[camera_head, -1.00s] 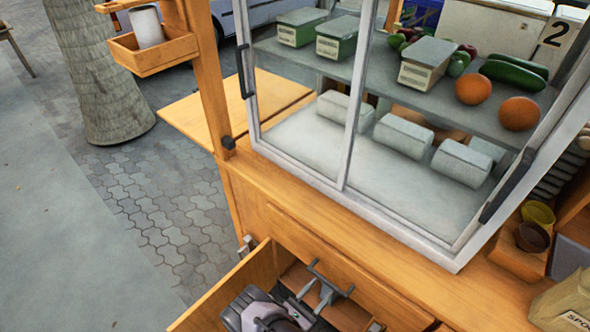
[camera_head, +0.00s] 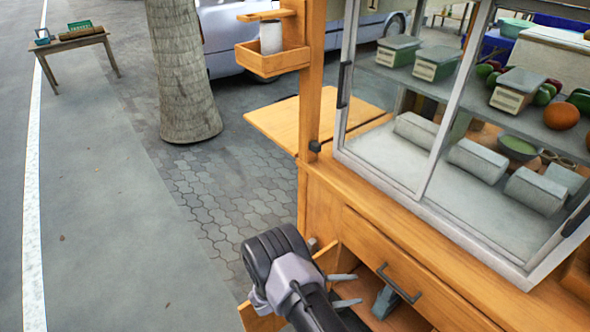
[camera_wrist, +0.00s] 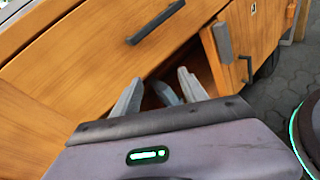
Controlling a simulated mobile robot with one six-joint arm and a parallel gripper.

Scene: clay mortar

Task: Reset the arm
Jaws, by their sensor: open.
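My gripper (camera_head: 350,289) is at the lower middle of the head view, in front of the cart's lower compartment (camera_head: 410,318). Its two grey fingers are apart, with nothing clearly held between them. The wrist view also shows my gripper (camera_wrist: 160,78), its fingers pointing at the dark compartment opening. A grey piece (camera_wrist: 165,93) shows between and beyond the fingers; I cannot tell what it is. A grey object also shows inside the compartment in the head view (camera_head: 385,302).
A drawer front with a dark handle (camera_head: 400,284) sits above the compartment. An open wooden door (camera_wrist: 213,62) stands close beside my gripper. The glass display case (camera_head: 440,160) is above. Paved ground (camera_head: 205,190) is free at left; a tree trunk (camera_head: 183,75) stands behind.

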